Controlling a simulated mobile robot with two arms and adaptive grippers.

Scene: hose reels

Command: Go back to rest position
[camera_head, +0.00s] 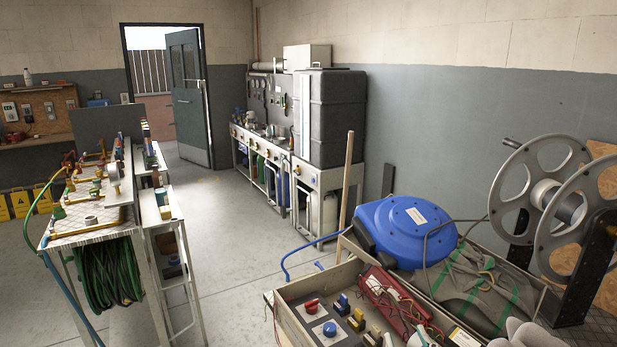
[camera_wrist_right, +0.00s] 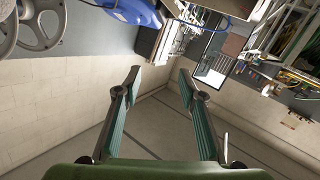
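My right gripper (camera_wrist_right: 160,80) shows in the right wrist view with its two green-padded fingers spread apart. In the head view I cannot clearly make out the right gripper; pale grey rounded shapes (camera_head: 522,334) at the bottom right edge may be gloves or part of my arm. My left gripper is in neither view.
A wooden crate (camera_head: 262,297) at the lower right holds a blue hose reel (camera_head: 405,232), a red tool (camera_head: 396,302) and valves. A large metal reel (camera_head: 545,190) stands at right. A fittings bench (camera_head: 92,242) with green hose stands left. Floor (camera_head: 232,260) between them is clear toward the open door (camera_head: 188,95).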

